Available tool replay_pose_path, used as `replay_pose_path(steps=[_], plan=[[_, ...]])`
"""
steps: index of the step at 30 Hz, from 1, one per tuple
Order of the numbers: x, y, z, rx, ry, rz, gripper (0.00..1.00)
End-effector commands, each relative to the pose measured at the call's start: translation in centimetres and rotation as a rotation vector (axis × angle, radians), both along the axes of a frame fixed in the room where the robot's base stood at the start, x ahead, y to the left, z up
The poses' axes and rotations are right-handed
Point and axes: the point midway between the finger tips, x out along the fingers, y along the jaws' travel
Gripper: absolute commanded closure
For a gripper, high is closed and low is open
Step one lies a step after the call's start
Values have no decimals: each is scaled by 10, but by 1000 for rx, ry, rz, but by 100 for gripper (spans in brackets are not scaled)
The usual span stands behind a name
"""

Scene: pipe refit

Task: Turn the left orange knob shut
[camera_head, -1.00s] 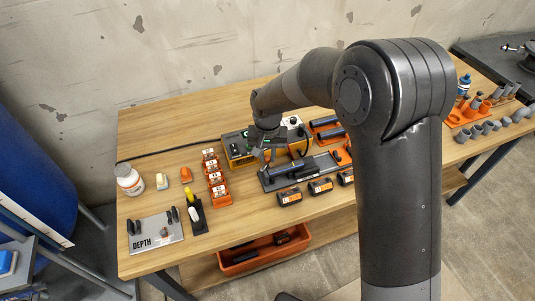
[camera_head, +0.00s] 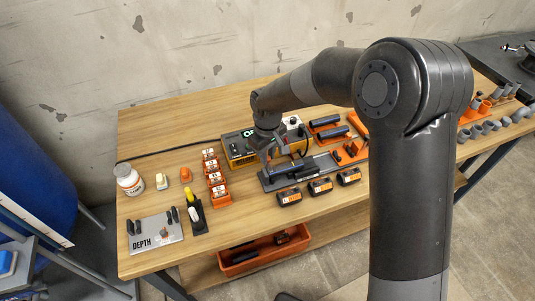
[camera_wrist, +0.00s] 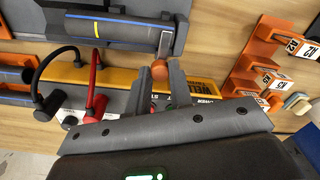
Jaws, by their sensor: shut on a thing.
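The left orange knob (camera_wrist: 160,71) shows in the wrist view as a small rounded orange piece between my fingertips. It sits by the end of the dark grey fixture (camera_wrist: 100,12). A dark pipe with a yellow band (camera_wrist: 105,28) lies in that fixture. My gripper (camera_wrist: 160,78) is shut on the knob, with one grey finger on each side. In the head view my gripper (camera_head: 268,158) is low over the bench, at the left end of the fixture (camera_head: 328,160) and in front of the yellow box. The knob is too hidden there to make out.
The yellow-and-black box (camera_head: 238,158) stands just behind my gripper; red (camera_wrist: 97,75) and black (camera_wrist: 45,70) leads run close by in the wrist view. Numbered orange blocks (camera_head: 217,185) stand to the left. Several black-and-orange blocks (camera_head: 320,187) stand in front. The back-left bench is clear.

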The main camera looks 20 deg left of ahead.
Motion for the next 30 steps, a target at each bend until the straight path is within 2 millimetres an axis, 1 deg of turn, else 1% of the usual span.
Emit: replay_pose_path(steps=[6, 20, 21, 28, 30], plan=[[0, 1, 1, 2, -1, 51, 100], [0, 1, 1, 1, -2, 63, 100], [0, 1, 1, 1, -2, 63, 79], [0, 0, 0, 1, 0, 62, 60], [0, 0, 0, 1, 0, 62, 59]])
